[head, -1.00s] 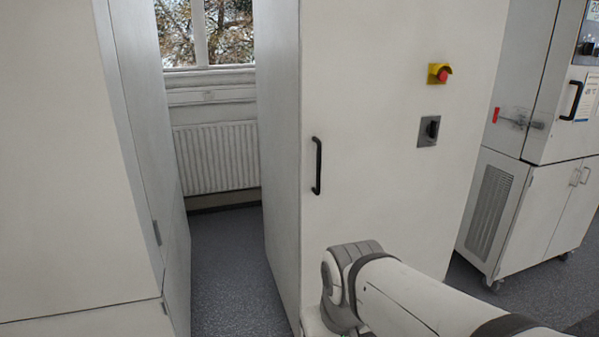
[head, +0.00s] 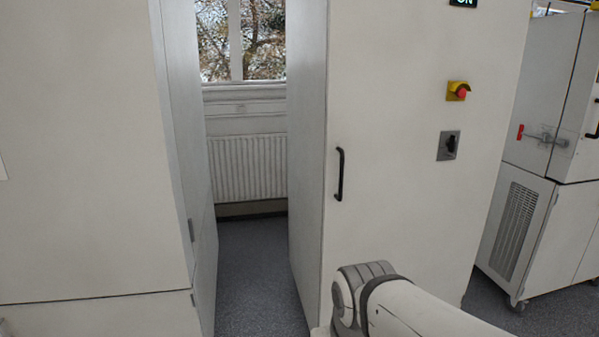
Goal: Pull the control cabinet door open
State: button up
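The control cabinet (head: 400,170) stands right of the middle in the head view. Its door (head: 385,90) is pale and looks shut against the frame. A black vertical bar handle (head: 339,174) sits near the door's left edge. A red emergency stop on a yellow base (head: 458,91) and a black rotary switch on a grey plate (head: 448,145) are on the door to the right. My arm reaches in from the bottom right, in front of the lower door and below the handle. My gripper is not in the picture.
A tall pale cabinet (head: 80,150) fills the left side. A narrow floor gap (head: 250,270) leads to a radiator (head: 248,168) under a window. A wheeled unit (head: 525,230) with a vent grille stands at the right, with open floor before it.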

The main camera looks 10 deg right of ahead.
aim_at(387, 197)
jog(key=i, duration=0.85)
jog(key=z, duration=0.05)
